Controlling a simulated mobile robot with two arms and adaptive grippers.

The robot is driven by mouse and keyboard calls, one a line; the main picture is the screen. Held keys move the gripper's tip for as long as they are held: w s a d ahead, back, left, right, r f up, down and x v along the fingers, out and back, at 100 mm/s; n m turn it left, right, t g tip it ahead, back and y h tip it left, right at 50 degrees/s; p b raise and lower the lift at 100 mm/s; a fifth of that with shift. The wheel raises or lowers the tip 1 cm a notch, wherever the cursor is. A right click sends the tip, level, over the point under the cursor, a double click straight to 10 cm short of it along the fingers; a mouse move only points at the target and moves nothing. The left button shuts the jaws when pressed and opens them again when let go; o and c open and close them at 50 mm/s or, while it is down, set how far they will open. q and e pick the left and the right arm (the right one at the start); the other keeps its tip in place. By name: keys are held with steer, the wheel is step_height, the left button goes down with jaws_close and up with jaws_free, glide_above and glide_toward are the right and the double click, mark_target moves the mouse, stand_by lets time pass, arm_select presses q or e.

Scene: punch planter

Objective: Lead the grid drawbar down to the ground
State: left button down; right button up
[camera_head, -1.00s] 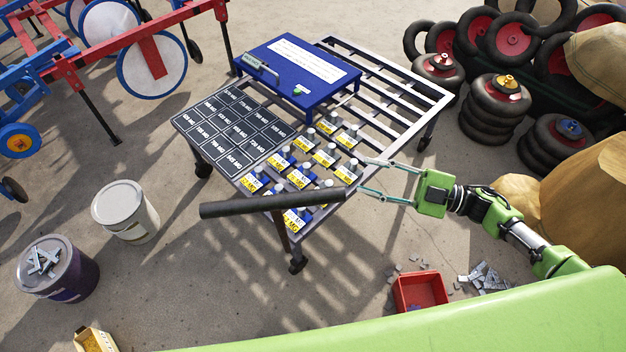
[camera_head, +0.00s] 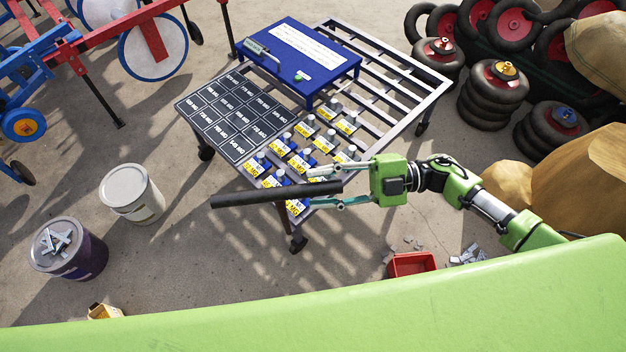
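The grid drawbar (camera_head: 250,198), a thick dark bar, sticks out to the left at the near corner of the wheeled grid table (camera_head: 408,111). It lies nearly level across the picture, in front of a table leg. My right gripper (camera_head: 312,189) reaches in from the right. Its two thin fingers are spread, one above and one below the drawbar's right end, with gaps visible. I cannot tell whether either finger touches the bar. My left gripper is out of view.
The table carries a blue box (camera_head: 318,88), a dark label board (camera_head: 215,110) and several yellow-labelled pieces. A white bucket (camera_head: 128,190) and a dark bucket (camera_head: 85,262) stand left. A red bin (camera_head: 412,264) sits below my arm. Stacked tyres (camera_head: 488,100) stand right.

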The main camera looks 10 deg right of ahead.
steer(key=shift+a, duration=1)
jaws_close()
steer(key=s+f+n+b, duration=0.2)
steer(key=s+f, duration=0.4)
steer(key=s, duration=0.4)
steer(key=s+f+n+b, duration=0.2)
steer(key=s+f+b, duration=0.3)
steer(key=s, duration=0.6)
steer(key=s+f+n+b, duration=0.1)
steer(key=s+f+b, duration=0.2)
steer(key=s+f, duration=0.6)
steer(key=shift+s+a+f+n+b, duration=0.25)
steer(key=shift+s+n+b, duration=0.15)
steer(key=shift+s, duration=0.6)
steer(key=shift+d, duration=0.1)
